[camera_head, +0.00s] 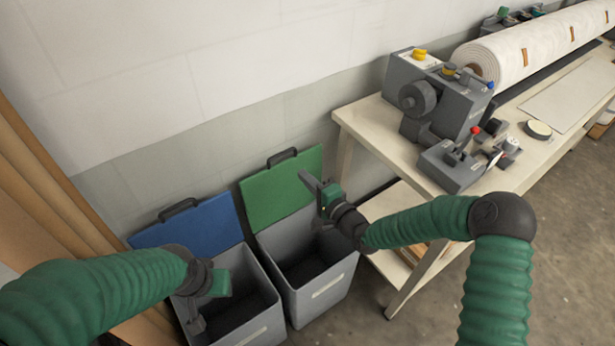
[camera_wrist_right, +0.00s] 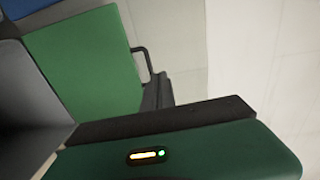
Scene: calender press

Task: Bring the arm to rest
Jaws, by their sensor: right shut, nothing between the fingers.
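My right arm reaches in from the right in the head view. Its gripper (camera_head: 312,186) is shut and empty, above the bin with the raised green lid (camera_head: 283,184). That lid also shows in the right wrist view (camera_wrist_right: 85,60), beyond my gripper's green housing. My left arm comes in from the left. Its gripper (camera_head: 197,318) hangs down over the bin with the raised blue lid (camera_head: 195,228); its fingers are small and dark, and I cannot tell whether they are apart.
A pale workbench (camera_head: 380,118) stands at the right. It carries a grey press unit (camera_head: 447,105), a small control box (camera_head: 452,170) with a red knob, and a large white roll (camera_head: 530,45). The wall is close behind the bins. Bare floor (camera_head: 565,230) shows at right.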

